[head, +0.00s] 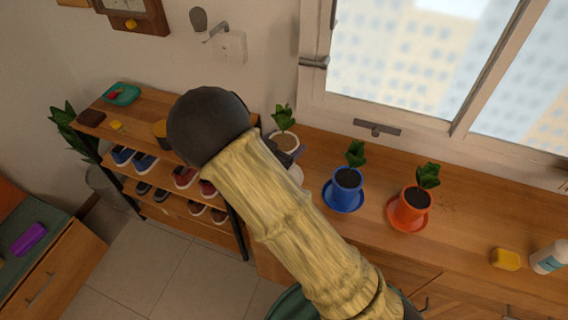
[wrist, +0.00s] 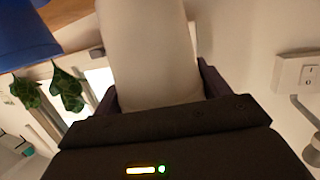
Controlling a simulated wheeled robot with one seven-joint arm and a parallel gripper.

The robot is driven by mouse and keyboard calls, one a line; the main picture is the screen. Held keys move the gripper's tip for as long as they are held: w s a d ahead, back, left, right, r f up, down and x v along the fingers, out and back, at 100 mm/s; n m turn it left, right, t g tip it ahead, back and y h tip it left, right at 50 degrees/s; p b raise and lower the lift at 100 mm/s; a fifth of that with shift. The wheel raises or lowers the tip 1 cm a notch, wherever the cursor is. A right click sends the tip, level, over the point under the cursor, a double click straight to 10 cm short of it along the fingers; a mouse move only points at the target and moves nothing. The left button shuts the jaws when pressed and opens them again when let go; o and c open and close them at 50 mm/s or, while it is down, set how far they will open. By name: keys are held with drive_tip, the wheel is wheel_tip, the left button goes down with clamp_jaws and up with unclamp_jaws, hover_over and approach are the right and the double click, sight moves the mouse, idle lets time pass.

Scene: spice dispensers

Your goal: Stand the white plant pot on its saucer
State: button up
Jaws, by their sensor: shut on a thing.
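The white plant pot (head: 289,150) stands roughly upright, with dark soil and a green plant (head: 283,117), at the left end of the wooden counter in the head view. In the wrist view the pot (wrist: 150,50) fills the space between the fingers of my gripper (wrist: 158,88), which is shut on it. A white edge (head: 297,173), probably the saucer, shows just below the pot, partly behind my arm. My arm hides the pot's base, so I cannot tell whether it touches the saucer.
A blue pot (head: 348,180) and an orange pot (head: 413,200) stand on saucers to the right. A shoe rack (head: 150,170) stands left. The window wall is close behind.

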drive_tip(key=shift+f, duration=1.2)
drive_tip(key=shift+f, duration=2.05)
drive_tip(key=shift+f, duration=0.25)
drive_tip(key=o, duration=1.4)
drive_tip(key=shift+c, duration=0.2)
drive_tip(key=shift+r, duration=0.1)
